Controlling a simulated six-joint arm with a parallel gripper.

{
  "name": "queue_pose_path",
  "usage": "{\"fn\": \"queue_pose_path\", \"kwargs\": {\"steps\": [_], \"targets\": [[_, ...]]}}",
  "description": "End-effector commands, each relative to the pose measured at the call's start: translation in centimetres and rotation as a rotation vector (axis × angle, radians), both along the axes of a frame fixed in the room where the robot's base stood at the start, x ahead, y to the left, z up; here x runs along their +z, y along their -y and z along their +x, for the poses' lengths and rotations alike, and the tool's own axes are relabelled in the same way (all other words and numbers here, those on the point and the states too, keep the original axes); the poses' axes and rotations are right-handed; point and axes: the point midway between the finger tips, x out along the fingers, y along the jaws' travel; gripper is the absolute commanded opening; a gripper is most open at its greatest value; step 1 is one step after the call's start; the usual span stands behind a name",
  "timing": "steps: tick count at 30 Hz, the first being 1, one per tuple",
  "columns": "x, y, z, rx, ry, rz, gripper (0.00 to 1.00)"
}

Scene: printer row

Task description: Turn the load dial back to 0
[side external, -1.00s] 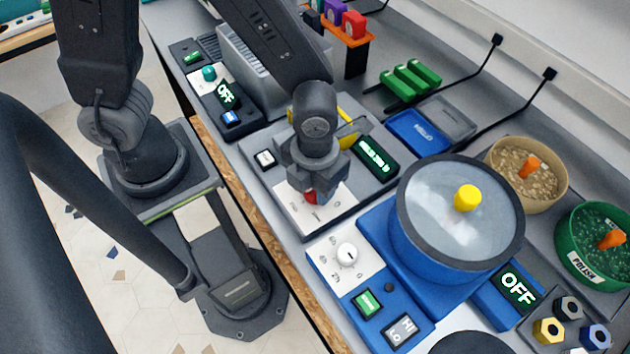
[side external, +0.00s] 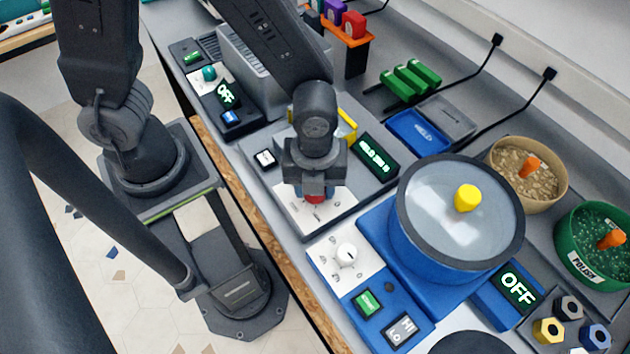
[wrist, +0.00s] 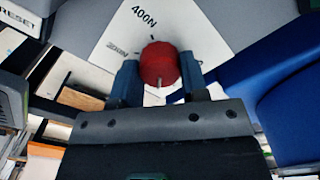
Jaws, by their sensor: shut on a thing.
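The load dial is a red knob (wrist: 159,65) on a white plate (wrist: 190,30) with printed marks, one reading 400N. A light pointer line shows on the knob's lower edge in the wrist view. My gripper (wrist: 160,88) is shut on the knob, with one finger on each side. In the side external view my gripper (side external: 314,190) is over the plate, and only a little of the red knob (side external: 314,198) shows under it. A dark display (side external: 377,158) with green text stands behind the plate; its text is too small to read surely.
A blue machine with a round clear lid (side external: 450,225) and a white dial (side external: 347,254) stands close to the right. A grey machine with a teal button (side external: 209,73) is at the left. A white button (side external: 265,159) lies left of my gripper.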

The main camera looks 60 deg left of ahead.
Motion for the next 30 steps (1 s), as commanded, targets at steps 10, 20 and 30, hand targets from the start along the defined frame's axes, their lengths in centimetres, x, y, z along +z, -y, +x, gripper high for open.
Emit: {"fn": "queue_pose_path", "kwargs": {"steps": [10,20,30], "targets": [[0.06,0.03,0.02,0.330,0.001,0.000,0.17],[0.06,0.03,0.03,0.643,0.001,0.000,0.17],[0.07,0.04,0.03,0.965,0.001,-0.001,0.17]]}}
